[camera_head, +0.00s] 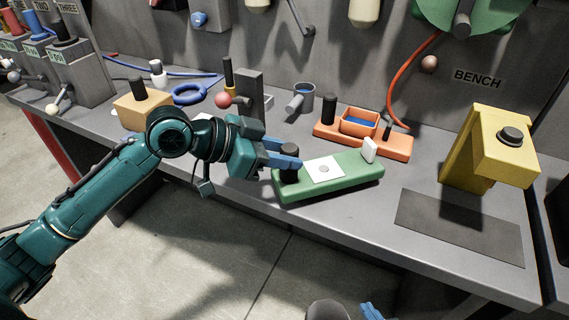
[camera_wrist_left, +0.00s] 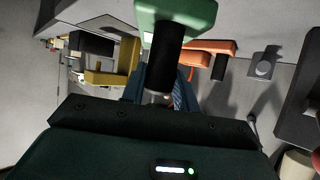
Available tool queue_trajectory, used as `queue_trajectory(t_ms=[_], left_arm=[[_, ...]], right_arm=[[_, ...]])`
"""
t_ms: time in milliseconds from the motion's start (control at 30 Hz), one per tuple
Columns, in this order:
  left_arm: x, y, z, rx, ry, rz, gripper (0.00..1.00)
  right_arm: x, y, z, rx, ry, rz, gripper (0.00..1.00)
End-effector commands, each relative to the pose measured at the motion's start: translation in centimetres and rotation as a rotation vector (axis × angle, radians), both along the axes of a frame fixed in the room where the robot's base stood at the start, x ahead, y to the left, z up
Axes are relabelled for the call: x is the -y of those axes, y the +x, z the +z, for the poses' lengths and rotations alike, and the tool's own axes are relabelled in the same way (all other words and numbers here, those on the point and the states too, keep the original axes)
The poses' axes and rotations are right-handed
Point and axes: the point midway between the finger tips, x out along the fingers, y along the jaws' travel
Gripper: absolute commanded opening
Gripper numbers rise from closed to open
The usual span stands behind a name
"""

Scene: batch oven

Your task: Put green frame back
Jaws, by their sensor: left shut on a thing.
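The green frame (camera_head: 357,178) is a long flat block with a black upright handle (camera_head: 290,176) at its left end and a white tab (camera_head: 369,150) at its right end. A white square (camera_head: 323,169) with a grey disc lies on it. My left gripper (camera_head: 289,158) is shut on the black handle. The left wrist view shows the handle (camera_wrist_left: 162,72) running from the fingers to the green frame (camera_wrist_left: 195,12). The frame is over the bench's front part; I cannot tell whether it touches the bench. A blue tip of my right gripper (camera_head: 372,312) shows at the bottom edge; its opening is hidden.
An orange frame (camera_head: 335,136) with a blue-filled box stands behind the green one. A yellow press-like stand (camera_head: 472,150) stands at right behind a dark mat (camera_head: 455,226). A grey cup (camera_head: 304,97) and grey post (camera_head: 250,90) stand further back. Bare bench (camera_head: 400,190) lies right of the green frame.

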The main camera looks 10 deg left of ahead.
Motion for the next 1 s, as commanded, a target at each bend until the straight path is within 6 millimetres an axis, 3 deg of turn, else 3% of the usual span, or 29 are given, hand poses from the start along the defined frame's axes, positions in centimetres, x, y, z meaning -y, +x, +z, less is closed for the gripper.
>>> queue_trajectory(t_ms=[133, 367, 400, 600, 1000], left_arm=[[0.0, 0.0, -2.3, -0.004, -0.001, 0.001, 0.00], [0.0, 0.0, -2.6, 0.000, 0.000, 0.000, 0.00], [0.0, 0.0, -2.8, -0.003, 0.002, 0.000, 0.33], [0.0, 0.0, -2.7, -0.002, 0.001, 0.000, 0.49], [-0.9, -0.4, -2.2, 0.000, 0.002, 0.003, 0.52]], right_arm=[[0.0, 0.1, 0.0, 0.003, 0.003, -0.001, 0.00], [-0.1, 0.3, 0.2, 0.007, 0.004, 0.000, 0.00], [-0.1, 0.3, 0.2, 0.007, 0.004, 0.000, 0.00], [-0.1, 0.3, 0.2, 0.008, 0.004, 0.000, 0.00], [0.0, 0.3, 0.1, 0.010, -0.003, 0.007, 0.00]])
